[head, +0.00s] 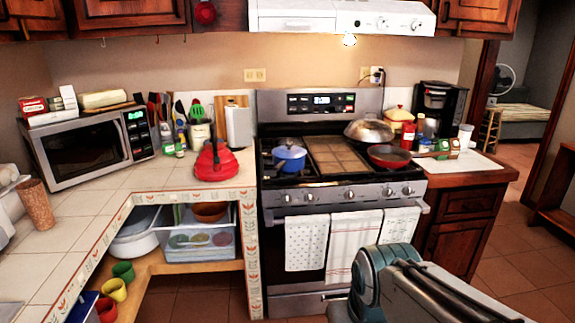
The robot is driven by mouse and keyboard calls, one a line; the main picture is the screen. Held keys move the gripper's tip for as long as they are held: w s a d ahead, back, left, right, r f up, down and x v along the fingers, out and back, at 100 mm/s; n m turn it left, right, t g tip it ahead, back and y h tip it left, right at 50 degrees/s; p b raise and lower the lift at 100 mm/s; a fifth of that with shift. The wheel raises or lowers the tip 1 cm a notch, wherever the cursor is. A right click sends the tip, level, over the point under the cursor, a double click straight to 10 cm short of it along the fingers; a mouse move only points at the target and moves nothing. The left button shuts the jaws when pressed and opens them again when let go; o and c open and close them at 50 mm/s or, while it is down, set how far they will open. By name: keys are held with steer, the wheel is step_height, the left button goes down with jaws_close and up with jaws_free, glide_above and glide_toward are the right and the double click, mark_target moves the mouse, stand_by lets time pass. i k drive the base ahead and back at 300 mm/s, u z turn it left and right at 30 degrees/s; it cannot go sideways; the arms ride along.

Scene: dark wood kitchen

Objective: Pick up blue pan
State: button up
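The blue pan (289,158) sits on the left burner of the stove (345,190). It is small and round, with blue sides and a paler top. I cannot tell whether it has a lid. Part of my arm shows at the lower right, in front of the oven and well apart from the pan. My gripper does not show in the head view.
A red pan (390,156) and a domed metal wok (370,132) are on the right burners. Towels (355,243) hang on the oven handle. The tiled floor right of the stove is clear.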

mark_target(283, 165)
steer(key=z, duration=0.6)
steer(key=i, duration=1.6)
steer(key=u, duration=0.2)
